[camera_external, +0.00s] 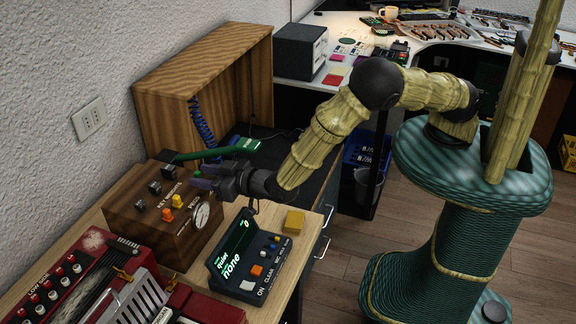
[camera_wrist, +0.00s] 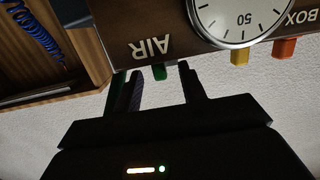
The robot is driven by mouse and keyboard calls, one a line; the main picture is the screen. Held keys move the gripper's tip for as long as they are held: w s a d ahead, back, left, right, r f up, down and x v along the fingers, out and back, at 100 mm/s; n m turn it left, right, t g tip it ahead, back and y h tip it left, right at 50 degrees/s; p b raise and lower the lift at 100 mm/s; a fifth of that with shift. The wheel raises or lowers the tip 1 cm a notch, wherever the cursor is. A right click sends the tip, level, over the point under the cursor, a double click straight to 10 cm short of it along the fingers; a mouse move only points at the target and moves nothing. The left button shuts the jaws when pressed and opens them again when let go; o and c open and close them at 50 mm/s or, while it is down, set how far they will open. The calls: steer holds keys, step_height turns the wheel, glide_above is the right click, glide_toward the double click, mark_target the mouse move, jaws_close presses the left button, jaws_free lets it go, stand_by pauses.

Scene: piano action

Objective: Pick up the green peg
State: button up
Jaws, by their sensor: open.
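The green peg (camera_wrist: 159,73) is a short peg on the face of a brown wooden box (camera_wrist: 130,38), below the upside-down word AIR in the wrist view. My gripper (camera_wrist: 162,70) is open, with one dark finger on each side of the peg's place in that view. Whether the fingers touch the peg or are still short of it cannot be told. In the external view my gripper (camera_external: 200,178) is at the right side of the box (camera_external: 150,222), and the green peg is hidden there.
A yellow peg (camera_external: 178,201) and an orange peg (camera_external: 168,215) are on the same box, near a round gauge (camera_external: 201,215). A green-handled item (camera_external: 225,149) lies close behind my gripper. A dark display device (camera_external: 250,255) and a red accordion (camera_external: 95,285) stand in front.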

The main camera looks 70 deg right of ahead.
stand_by(0.5)
jaws_close()
steer(key=shift+r, duration=0.1)
steer(key=shift+r, duration=0.55)
steer(key=s+b, duration=0.3)
steer(key=s, duration=1.5)
steer(key=shift+r, duration=0.15)
